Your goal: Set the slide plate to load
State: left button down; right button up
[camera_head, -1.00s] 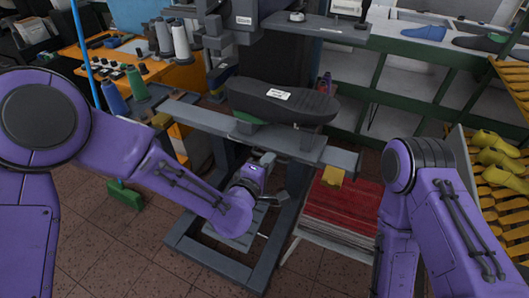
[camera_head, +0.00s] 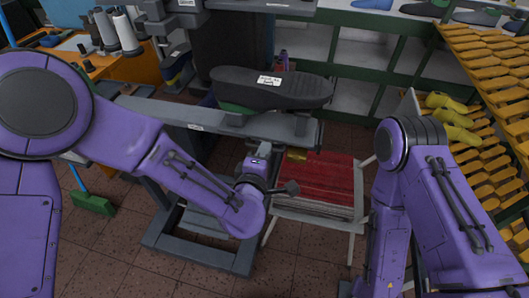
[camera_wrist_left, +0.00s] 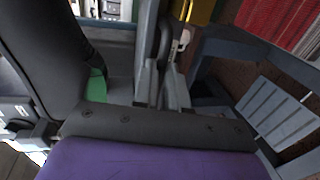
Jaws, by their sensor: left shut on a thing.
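A long black sole-shaped block (camera_head: 270,88) with a white label, green beneath it, rides on a grey rail (camera_head: 215,123). Its right end reaches slightly past the rail's right end. The slide plate's own edge is hard to tell apart under the block. My left gripper (camera_head: 285,188) is below and in front of the rail, its fingers mostly hidden in the head view. In the left wrist view its fingers (camera_wrist_left: 162,88) are closed together at a dark curved handle (camera_wrist_left: 166,40), beside the black block (camera_wrist_left: 40,60). My right gripper is out of frame; only its arm shows.
A red stack (camera_head: 318,182) on a white stand is right of the rail's frame. A yellow rack (camera_head: 495,80) with yellow lasts (camera_head: 450,117) stands at the right. Thread cones (camera_head: 125,32) stand on the back-left bench. A green broom head (camera_head: 92,203) is on the floor.

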pick_arm(q)
jog(key=c, duration=1.3)
grip_release()
jog(key=shift+s+d+f, duration=0.1)
jog(key=shift+s+d, duration=0.1)
jog(key=shift+c, duration=0.2)
jog(key=shift+o, duration=0.9)
jog(key=b+v, duration=0.1)
jog(key=v, duration=0.9)
jog(key=shift+s+b, duration=0.2)
jog(key=shift+b, duration=0.2)
jog(key=shift+m, duration=0.3)
